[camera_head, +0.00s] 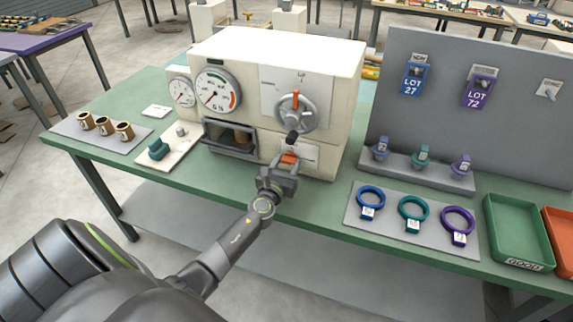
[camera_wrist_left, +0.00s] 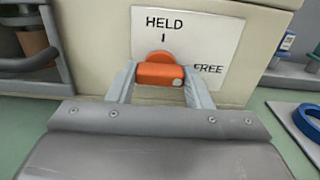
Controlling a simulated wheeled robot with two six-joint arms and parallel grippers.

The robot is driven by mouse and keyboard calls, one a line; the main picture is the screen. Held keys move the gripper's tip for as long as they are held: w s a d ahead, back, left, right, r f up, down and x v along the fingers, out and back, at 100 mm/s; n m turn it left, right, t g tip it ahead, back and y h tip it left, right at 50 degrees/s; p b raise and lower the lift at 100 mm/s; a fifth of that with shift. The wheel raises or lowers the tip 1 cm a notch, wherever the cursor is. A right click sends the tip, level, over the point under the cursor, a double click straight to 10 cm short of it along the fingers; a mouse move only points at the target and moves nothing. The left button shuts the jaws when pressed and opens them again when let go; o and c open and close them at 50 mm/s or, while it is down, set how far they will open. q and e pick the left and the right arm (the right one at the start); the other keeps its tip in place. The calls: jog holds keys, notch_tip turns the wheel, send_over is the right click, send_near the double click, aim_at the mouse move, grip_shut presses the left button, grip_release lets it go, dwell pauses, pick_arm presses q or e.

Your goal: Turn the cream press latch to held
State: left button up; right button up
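The cream press (camera_head: 272,62) stands on the green table. Its orange latch (camera_wrist_left: 160,72) sits low on the front, on a white plate (camera_wrist_left: 205,38) marked HELD above and FREE to the right. The latch's white dot is at its right end, toward FREE. The latch also shows in the head view (camera_head: 289,158). My left gripper (camera_head: 282,170) is in front of the latch; in the left wrist view its fingers (camera_wrist_left: 160,84) stand on both sides of the orange handle and appear to touch its ends. My right gripper is not in view.
An open dark drawer or chute (camera_head: 229,138) is left of the latch. A red-pointer dial (camera_head: 295,112) is above it. Coloured rings lie on a grey mat (camera_head: 385,230) to the right, near a green tray (camera_head: 487,205). Cups stand on a mat (camera_head: 75,133) at left.

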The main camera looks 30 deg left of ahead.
pick_arm(q)
jog(key=shift+c, duration=1.1)
jog(key=n+b, duration=0.1)
jog(key=n, duration=0.3)
jog(key=shift+f, duration=0.1)
jog(key=n+b, duration=0.2)
jog(key=n, duration=0.2)
jog(key=shift+n, duration=0.3)
jog(key=n+b, duration=0.2)
jog(key=n, duration=0.3)
jog(key=shift+n+b, duration=0.9)
jog(key=shift+n, duration=1.2)
jog(key=o, duration=1)
